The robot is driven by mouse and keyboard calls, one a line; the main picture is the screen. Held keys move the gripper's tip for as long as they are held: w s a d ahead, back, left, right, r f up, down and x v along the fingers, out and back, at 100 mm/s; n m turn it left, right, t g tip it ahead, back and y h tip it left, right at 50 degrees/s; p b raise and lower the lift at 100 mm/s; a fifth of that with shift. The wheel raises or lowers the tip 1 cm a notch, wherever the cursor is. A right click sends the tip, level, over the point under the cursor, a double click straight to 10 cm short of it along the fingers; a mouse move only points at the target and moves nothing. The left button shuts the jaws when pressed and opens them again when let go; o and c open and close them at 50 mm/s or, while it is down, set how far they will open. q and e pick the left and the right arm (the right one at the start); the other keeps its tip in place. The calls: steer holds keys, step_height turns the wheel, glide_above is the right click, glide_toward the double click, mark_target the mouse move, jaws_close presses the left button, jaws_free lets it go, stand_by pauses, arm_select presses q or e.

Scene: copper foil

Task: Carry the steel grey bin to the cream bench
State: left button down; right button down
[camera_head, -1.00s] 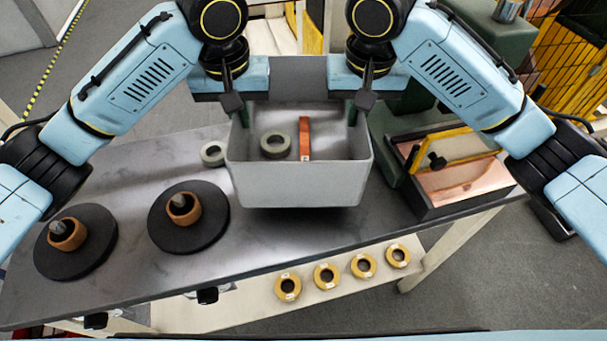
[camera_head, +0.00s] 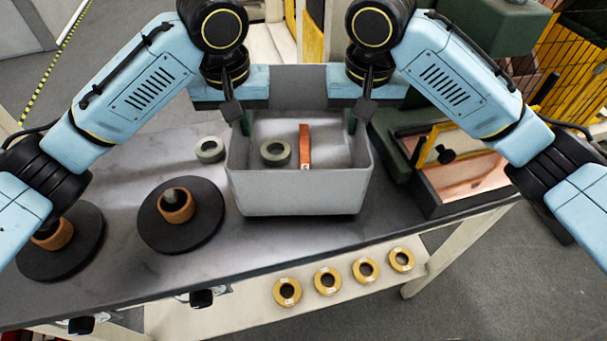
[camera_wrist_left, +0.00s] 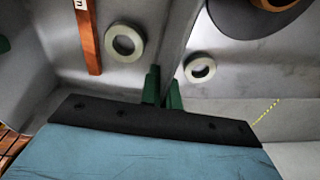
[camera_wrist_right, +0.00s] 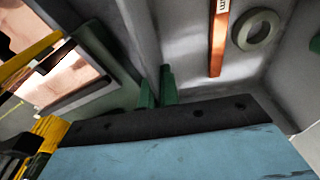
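The steel grey bin (camera_head: 297,192) is in the middle of the head view, upright over a grey-topped table. Inside it lie a grey-green ring (camera_head: 275,152) and an orange-brown bar (camera_head: 305,148). My left gripper (camera_head: 246,122) is shut on the bin's left wall, seen between its green fingers in the left wrist view (camera_wrist_left: 163,90). My right gripper (camera_head: 352,122) is shut on the right wall, also seen in the right wrist view (camera_wrist_right: 157,90). I cannot tell whether the bin's base touches the tabletop. A cream frame and low cream shelf (camera_head: 230,318) show under the table.
The grey tabletop (camera_head: 130,165) holds two black discs, one being (camera_head: 205,228), with brown rolls, and a loose grey-green ring (camera_head: 210,150) left of the bin. A copper-filled tray (camera_head: 465,175) and green machine stand right. Several yellow rings (camera_head: 327,280) lie on the shelf.

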arm_select(q)
steer(key=shift+a+f+b, duration=0.1)
steer(key=shift+f+b, duration=0.5)
arm_select(e)
steer(key=shift+d+f, duration=0.1)
steer(key=shift+f, duration=0.6)
arm_select(q)
steer(key=c, duration=1.6)
jaws_free()
steer(key=shift+c, duration=0.2)
arm_select(e)
steer(key=c, duration=1.6)
jaws_free()
steer(key=shift+c, duration=0.2)
arm_select(q)
steer(key=r, duration=0.4)
steer(key=s+r, duration=0.1)
steer(key=r, duration=0.7)
steer(key=shift+s, duration=0.25)
arm_select(e)
steer(key=shift+r, duration=0.15)
steer(key=r, duration=0.4)
steer(key=s+r, duration=0.1)
steer(key=r, duration=0.6)
steer(key=shift+s+r, duration=0.25)
steer(key=shift+r, duration=0.15)
